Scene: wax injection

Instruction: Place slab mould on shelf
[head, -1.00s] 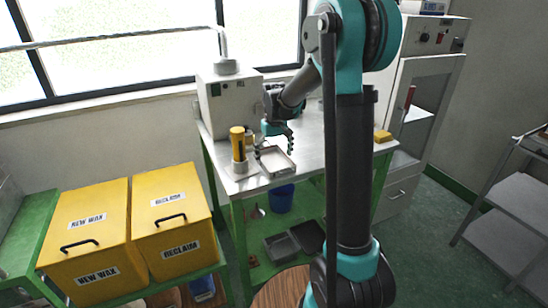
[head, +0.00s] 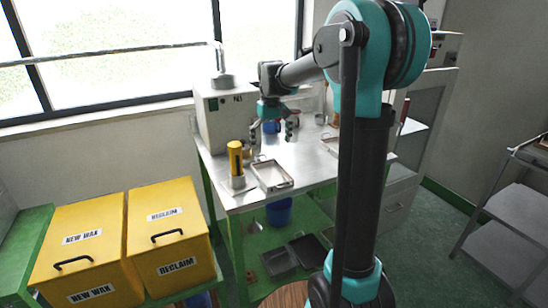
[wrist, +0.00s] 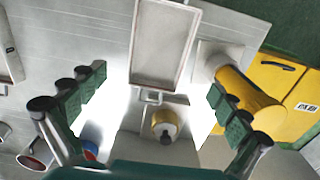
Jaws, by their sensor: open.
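The slab mould looks like the shallow, light metal tray with a rim and a small end handle (head: 288,187). It lies flat on the steel worktable, near its front left edge. The wrist view shows it too, at the top middle (wrist: 190,50), with its handle pointing towards my gripper. My gripper (head: 272,133) is open and empty above the table, behind the mould and clear of it. Its fingers are spread wide in the wrist view (wrist: 158,84). Below the worktable is a green lower shelf (head: 323,240) holding dark trays (head: 278,264).
A yellow cylinder in a pale holder (head: 236,160) stands just left of the mould. A white machine (head: 222,120) is behind it. Yellow wax bins (head: 165,232) stand at the left, a blue bucket (head: 279,212) below the table and a grey shelf rack (head: 510,205) at the right.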

